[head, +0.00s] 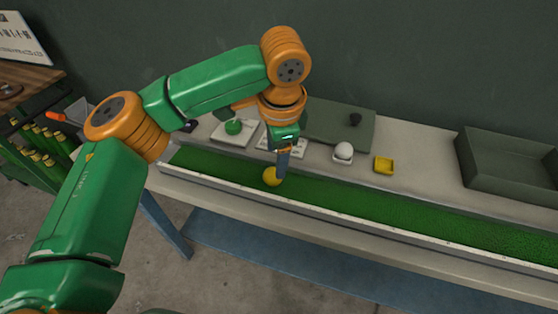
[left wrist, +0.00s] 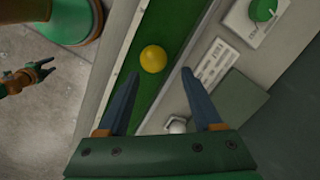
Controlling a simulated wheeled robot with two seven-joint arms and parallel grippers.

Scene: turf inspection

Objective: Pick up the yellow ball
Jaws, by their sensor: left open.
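The yellow ball (head: 271,176) lies on the green turf strip (head: 400,215) in the head view, close to the fingers of my left gripper (head: 282,167). In the left wrist view the ball (left wrist: 153,59) is on the turf beyond the fingertips, roughly between their lines. My left gripper (left wrist: 156,80) is open, and nothing is between its fingers. My right gripper (left wrist: 40,70) shows at the left edge of the left wrist view, with its jaws apart and empty, above the floor. It is not in the head view.
A white ball (head: 343,150) on a small white holder and a yellow square dish (head: 384,164) stand behind the turf. A green knob (head: 234,127) is on a plate to the left. A dark open tray (head: 510,165) stands at right. A raised rim borders the strip.

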